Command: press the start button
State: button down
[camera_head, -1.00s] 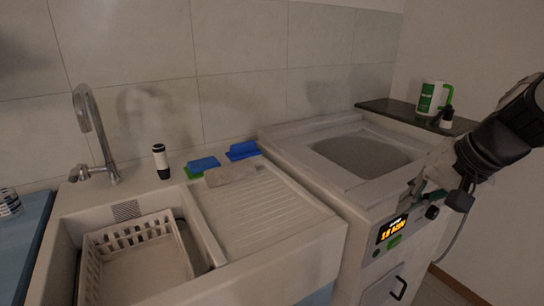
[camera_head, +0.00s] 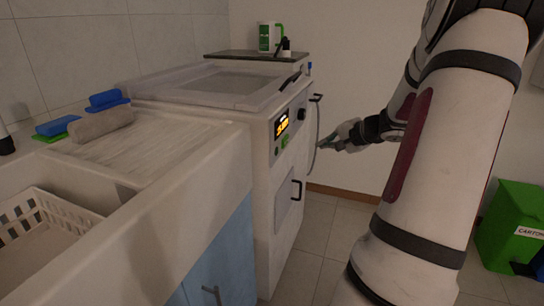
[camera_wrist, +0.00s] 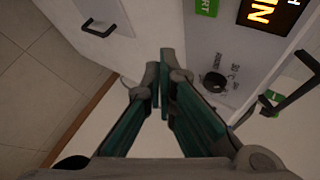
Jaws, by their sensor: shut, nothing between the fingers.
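The white machine (camera_head: 262,150) has a front panel with a lit orange display (camera_head: 281,124). A small green start button (camera_head: 284,141) sits just below the display. In the wrist view a green label reading "RT" (camera_wrist: 207,6) is cut off at the top edge, beside the orange display (camera_wrist: 268,14). My gripper (camera_head: 322,144) is to the right of the panel, apart from it. In the wrist view its fingers (camera_wrist: 159,78) are together and empty, below the green label in the picture.
A dark knob (camera_wrist: 213,82) and a black lever (camera_wrist: 292,106) are near the fingers. The machine's door has a black handle (camera_head: 296,190). A sink counter (camera_head: 170,150) stands left of the machine. A green bin (camera_head: 512,225) is at the right. Floor (camera_head: 325,225) is clear between.

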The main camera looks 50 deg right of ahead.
aim_at(285, 141)
jog(key=shift+s+d+f, duration=0.3)
jog(key=shift+s+f, duration=0.05)
jog(key=w+a, duration=0.3)
jog(key=w, duration=0.5)
jog(key=shift+a, duration=0.2)
jog(key=shift+w+b, duration=0.15)
jog(key=shift+b, duration=0.2)
dwell(1.2)
jog(key=shift+w+a+b, duration=0.2)
jog(key=shift+w+b, duration=0.1)
jog(key=shift+b, duration=0.1)
